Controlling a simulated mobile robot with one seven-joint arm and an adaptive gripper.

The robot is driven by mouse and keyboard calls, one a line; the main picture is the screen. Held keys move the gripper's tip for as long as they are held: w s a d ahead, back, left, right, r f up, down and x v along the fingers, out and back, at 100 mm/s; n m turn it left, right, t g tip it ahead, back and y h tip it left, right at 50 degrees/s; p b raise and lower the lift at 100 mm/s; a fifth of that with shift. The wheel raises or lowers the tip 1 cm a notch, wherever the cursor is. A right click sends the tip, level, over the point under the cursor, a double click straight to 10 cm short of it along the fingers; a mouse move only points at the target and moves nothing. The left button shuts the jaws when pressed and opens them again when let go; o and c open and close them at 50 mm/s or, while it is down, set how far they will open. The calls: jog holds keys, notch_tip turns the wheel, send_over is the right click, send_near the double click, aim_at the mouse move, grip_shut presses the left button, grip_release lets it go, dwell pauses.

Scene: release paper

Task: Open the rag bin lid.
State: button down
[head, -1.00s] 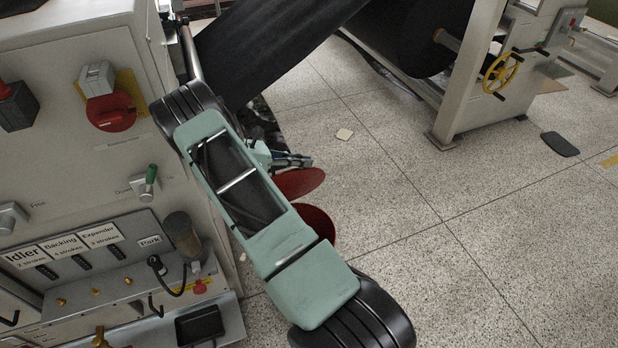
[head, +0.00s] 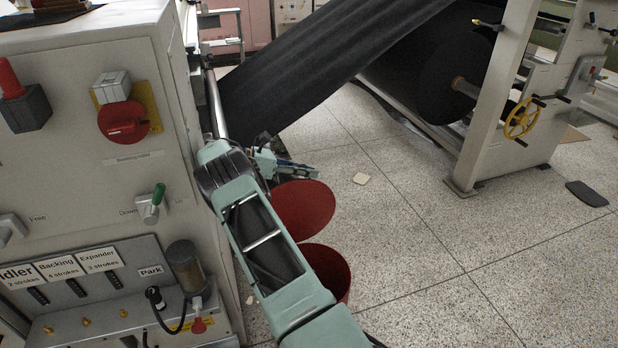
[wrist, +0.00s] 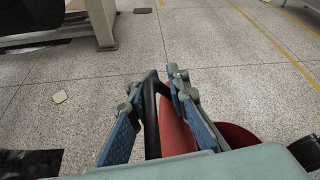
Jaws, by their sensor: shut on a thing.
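The red rag bin (head: 330,268) stands on the floor beside the grey machine cabinet, partly hidden by my arm. Its round red lid (head: 305,212) is raised and tilted up at the far side of the bin, and the bin's mouth shows open. My gripper (head: 300,170) is at the lid's upper edge. In the wrist view my blue-padded gripper (wrist: 163,85) is closed around a black handle-like bar (wrist: 150,110) beside the red lid (wrist: 174,130). Part of the bin (wrist: 240,138) shows at the right. The exact grip contact is partly hidden.
The grey cabinet (head: 90,190) with switches and levers is close on the left of my arm. A black web of material (head: 320,65) runs to a large roll behind. A machine frame with a yellow handwheel (head: 522,118) stands at the right.

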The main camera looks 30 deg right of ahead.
jog(key=shift+w+a+f, duration=0.1)
jog(key=shift+w+f, duration=0.05)
jog(key=shift+f, duration=0.15)
jog(key=c, duration=2)
grip_release()
jog(key=shift+f, duration=0.1)
jog(key=shift+c, duration=0.2)
notch_tip(320, 180, up, 10)
jog(key=shift+r, duration=0.1)
